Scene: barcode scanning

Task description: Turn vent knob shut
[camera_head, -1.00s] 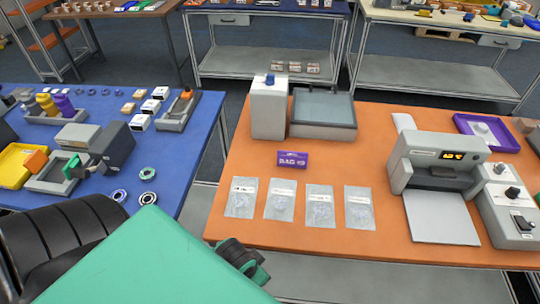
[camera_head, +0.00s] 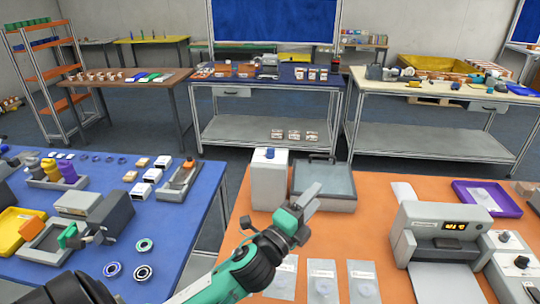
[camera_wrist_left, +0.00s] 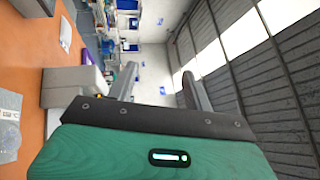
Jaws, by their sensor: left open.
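A white upright box (camera_head: 268,182) with a small blue knob (camera_head: 270,153) on its top stands at the back left of the orange table. A grey tray-like chamber (camera_head: 326,181) stands close on its right. Which knob is the vent knob is not labelled legibly; the blue one sits beside the chamber. My left gripper (camera_head: 316,198) is open and empty, in front of the chamber and to the lower right of the knob in the head view. Its two spread fingers also show in the left wrist view (camera_wrist_left: 158,80), with nothing between them. My right gripper is out of view.
Clear sachets (camera_head: 323,280) lie along the table's front. A grey machine with a lit display (camera_head: 440,232) and a control box with black knobs (camera_head: 512,262) stand at right. A purple tray (camera_head: 487,199) lies behind. A blue table (camera_head: 185,225) is at left across a gap.

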